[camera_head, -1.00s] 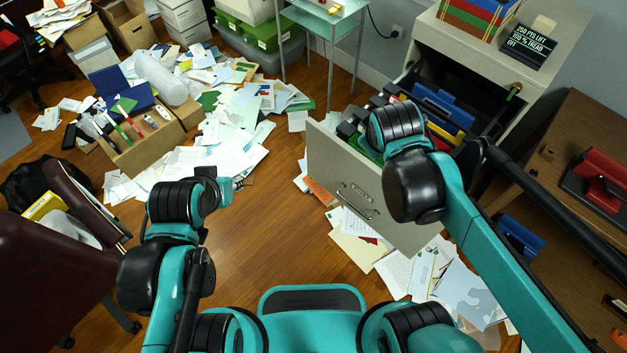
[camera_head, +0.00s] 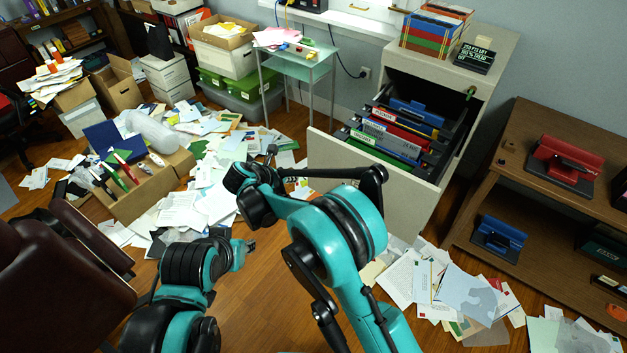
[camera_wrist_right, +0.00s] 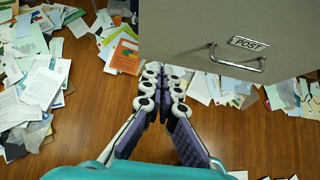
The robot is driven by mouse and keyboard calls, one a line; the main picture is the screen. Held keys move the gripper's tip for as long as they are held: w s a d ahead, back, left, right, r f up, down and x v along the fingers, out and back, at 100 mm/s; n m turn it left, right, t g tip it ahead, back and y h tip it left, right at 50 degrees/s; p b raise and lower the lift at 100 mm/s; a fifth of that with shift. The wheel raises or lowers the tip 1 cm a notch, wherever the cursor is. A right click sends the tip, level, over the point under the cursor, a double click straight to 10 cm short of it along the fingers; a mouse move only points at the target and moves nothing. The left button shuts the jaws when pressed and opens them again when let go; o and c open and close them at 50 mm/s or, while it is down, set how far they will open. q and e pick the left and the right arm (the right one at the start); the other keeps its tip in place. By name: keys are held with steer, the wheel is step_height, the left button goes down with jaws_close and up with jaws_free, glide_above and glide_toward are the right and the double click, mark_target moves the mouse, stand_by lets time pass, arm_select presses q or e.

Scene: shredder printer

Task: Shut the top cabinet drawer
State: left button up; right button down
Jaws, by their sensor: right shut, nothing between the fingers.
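The top cabinet drawer (camera_head: 405,205) stands pulled out from the grey cabinet (camera_head: 498,70), with folders and binders inside. Its front also shows in the right wrist view (camera_wrist_right: 225,40), with a metal handle and a "POST" label. My right gripper (camera_wrist_right: 165,78) is shut and empty by the lower left part of the drawer front; I cannot tell whether it touches. In the head view my right arm hides part of the drawer front and its handle. My left gripper (camera_head: 243,252) is low at the left, apart from the drawer; its fingers are too small to read.
Papers (camera_head: 450,290) litter the wooden floor around the drawer. A small glass table (camera_head: 300,60) is behind, a brown chair (camera_head: 60,270) at the left. Floor in front is partly clear.

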mark_target(318, 169)
steer(key=b+x, duration=0.1)
steer(key=x, duration=0.3)
steer(key=b+x, duration=0.2)
steer(key=x, duration=0.2)
steer(key=w+r+b+x, duration=0.1)
steer(key=x, duration=0.3)
steer(key=shift+w+d, duration=0.15)
steer(key=shift+d, duration=0.25)
steer(key=shift+w+d+r, duration=0.1)
steer(key=shift+w+d, duration=0.2)
steer(key=shift+w, duration=0.15)
steer(key=shift+w+d, duration=0.1)
